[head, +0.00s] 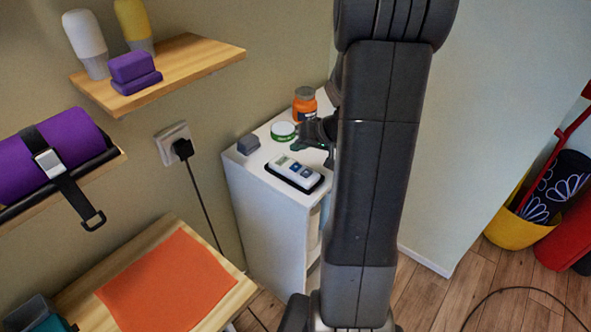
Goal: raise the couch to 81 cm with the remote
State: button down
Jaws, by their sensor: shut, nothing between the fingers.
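The remote (295,171), white with blue buttons and a small display, lies on a dark pad on top of the white cabinet (246,169). The display is too small to read. My gripper (300,145) is shut and empty, just beyond the remote and a little above the cabinet top. My arm hides part of the gripper and the right side of the cabinet. The couch is not in view.
An orange jar (304,104), a green-and-white tin (283,131) and a grey block (248,145) stand on the cabinet near the gripper. A wooden shelf (200,62) is on the left wall. A wooden table (160,238) with an orange cloth (168,281) is at lower left.

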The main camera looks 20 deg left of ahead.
aim_at(299, 168)
notch_tip(299, 168, down, 3)
jog(key=shift+r+b, duration=0.1)
jog(key=shift+b, duration=0.7)
jog(key=shift+f+b, duration=0.7)
jog(key=shift+b, duration=0.2)
jog(key=shift+f, duration=0.15)
dwell(0.6)
jog(key=shift+f+b, duration=0.3)
jog(key=shift+b, duration=0.45)
